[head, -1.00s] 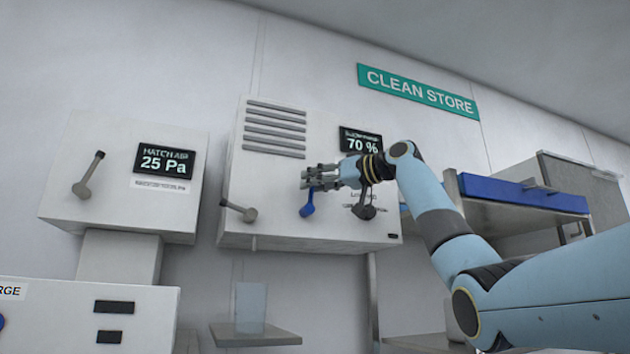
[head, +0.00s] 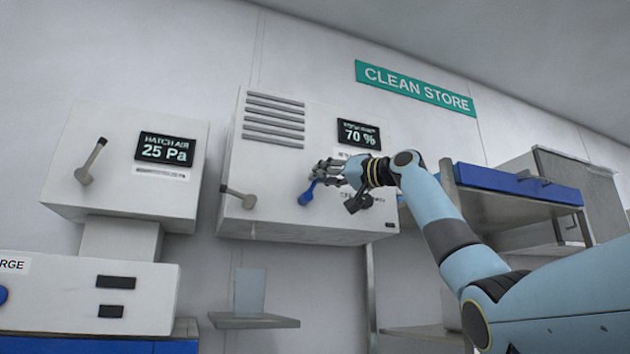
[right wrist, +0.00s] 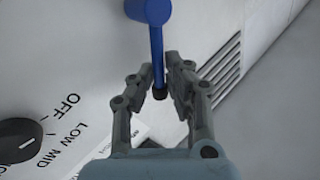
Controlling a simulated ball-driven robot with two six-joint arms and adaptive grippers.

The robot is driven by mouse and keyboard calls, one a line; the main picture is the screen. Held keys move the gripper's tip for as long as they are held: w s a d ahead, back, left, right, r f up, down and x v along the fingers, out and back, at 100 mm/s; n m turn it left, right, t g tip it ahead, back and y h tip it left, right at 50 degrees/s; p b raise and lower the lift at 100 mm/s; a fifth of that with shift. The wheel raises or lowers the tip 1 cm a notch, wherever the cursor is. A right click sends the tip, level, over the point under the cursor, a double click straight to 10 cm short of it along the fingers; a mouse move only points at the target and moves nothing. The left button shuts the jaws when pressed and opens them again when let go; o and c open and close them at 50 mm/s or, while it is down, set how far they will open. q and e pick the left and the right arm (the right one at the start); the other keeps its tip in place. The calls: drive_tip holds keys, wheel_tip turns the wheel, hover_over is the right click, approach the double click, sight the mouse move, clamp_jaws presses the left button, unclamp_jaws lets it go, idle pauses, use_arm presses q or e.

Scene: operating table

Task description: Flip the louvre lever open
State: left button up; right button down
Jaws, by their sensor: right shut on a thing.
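The blue lever (head: 307,194) is on the front of the white wall box, with its round hub low and its arm pointing up and slightly right. My right gripper (head: 319,172) is at the upper end of this lever. In the right wrist view, the lever (right wrist: 157,42) runs from its blue hub to a dark tip between the fingertips of my right gripper (right wrist: 168,84), which is shut on it near the tip. The louvre slats (head: 274,121) are at the box's upper left. My left gripper is not in view.
A display (head: 358,134) reads 70 %. A black dial (right wrist: 22,142) marked OFF, LOW and MID is beside my gripper. Another box (head: 120,190) with a lever stands left, and a shelf (head: 253,321) is below.

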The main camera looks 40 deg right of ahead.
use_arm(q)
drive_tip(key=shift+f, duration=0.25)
use_arm(e)
drive_tip(key=shift+d+m+t, duration=0.1)
drive_tip(key=shift+m+t, duration=0.2)
drive_tip(key=c, duration=1.3)
unclamp_jaws()
drive_tip(key=shift+o, duration=0.2)
drive_tip(key=v, duration=1.2)
drive_tip(key=shift+s, duration=0.15)
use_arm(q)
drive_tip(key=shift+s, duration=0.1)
use_arm(e)
drive_tip(key=shift+r, duration=0.15)
